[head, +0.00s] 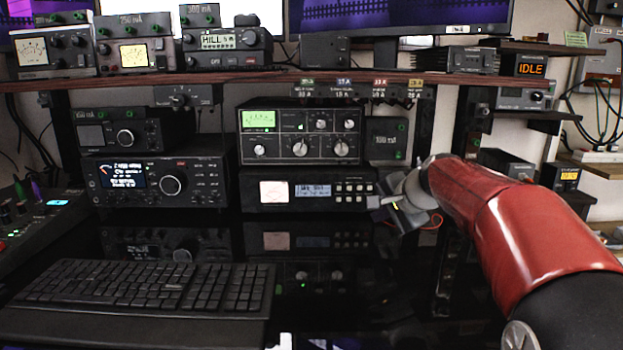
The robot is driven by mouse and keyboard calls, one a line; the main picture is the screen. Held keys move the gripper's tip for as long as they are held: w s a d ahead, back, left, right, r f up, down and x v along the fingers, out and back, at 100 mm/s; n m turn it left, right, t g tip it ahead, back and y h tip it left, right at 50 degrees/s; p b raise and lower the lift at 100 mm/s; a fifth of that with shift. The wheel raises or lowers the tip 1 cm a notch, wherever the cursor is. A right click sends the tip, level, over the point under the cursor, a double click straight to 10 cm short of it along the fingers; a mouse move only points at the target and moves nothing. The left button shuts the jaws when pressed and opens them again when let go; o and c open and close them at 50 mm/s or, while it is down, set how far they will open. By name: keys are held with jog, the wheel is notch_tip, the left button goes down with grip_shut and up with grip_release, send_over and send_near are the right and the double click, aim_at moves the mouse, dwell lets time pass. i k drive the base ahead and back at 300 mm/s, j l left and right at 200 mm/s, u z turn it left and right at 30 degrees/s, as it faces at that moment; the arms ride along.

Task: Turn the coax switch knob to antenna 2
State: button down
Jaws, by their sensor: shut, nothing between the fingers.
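A small dark box with a pointer-like knob (179,98) hangs under the left part of the shelf and looks like the coax switch. Its lettering is too small to read, so I cannot tell which antenna the knob points to. My gripper (376,203) is shut and empty. It is in front of the right end of the lower middle radio unit (308,189), well to the right of and below that knob, and apart from it. My red arm reaches in from the right.
The shelf (290,80) runs above the radios. A tuner (300,132) with several knobs stands on the lower middle unit. A transceiver (158,183) stands at left. A keyboard (150,287) lies on the glossy black desk. A box with a knob (536,97) sits at right.

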aim_at(179, 99)
jog(key=k+l, duration=0.3)
jog(key=k, duration=0.15)
jog(key=k+l, duration=0.3)
jog(key=k, duration=0.15)
